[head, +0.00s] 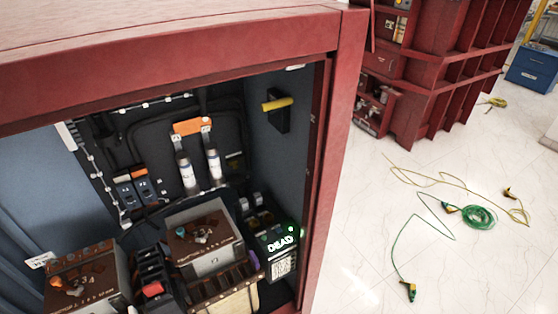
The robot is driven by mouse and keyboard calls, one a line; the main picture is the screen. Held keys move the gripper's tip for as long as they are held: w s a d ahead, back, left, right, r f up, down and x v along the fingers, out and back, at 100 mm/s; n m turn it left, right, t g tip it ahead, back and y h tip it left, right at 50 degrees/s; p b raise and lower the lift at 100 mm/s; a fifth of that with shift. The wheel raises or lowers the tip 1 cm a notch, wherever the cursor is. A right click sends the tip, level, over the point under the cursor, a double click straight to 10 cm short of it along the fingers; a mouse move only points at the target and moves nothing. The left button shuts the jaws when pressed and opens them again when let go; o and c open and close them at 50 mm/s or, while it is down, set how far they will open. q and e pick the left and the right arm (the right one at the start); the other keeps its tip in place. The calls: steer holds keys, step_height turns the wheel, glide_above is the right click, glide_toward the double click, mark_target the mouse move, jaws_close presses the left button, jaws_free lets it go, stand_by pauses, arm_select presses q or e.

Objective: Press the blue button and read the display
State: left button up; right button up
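A dark box-shaped device (283,264) stands at the lower right inside the red cabinet. Its lit display (280,243) reads "DEAD" in pale green letters. A small green light (291,229) glows at its upper right corner. A white label with dark print is on its front below the display. I cannot make out a blue button on it or elsewhere. Neither of my grippers is in view.
The red cabinet frame (346,90) borders the opening on top and right. Brown-topped boxes (205,235) crowd the device's left. A yellow handle (277,104) is on the inner right wall. Green cable (478,217) and yellow cable lie on the open floor outside.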

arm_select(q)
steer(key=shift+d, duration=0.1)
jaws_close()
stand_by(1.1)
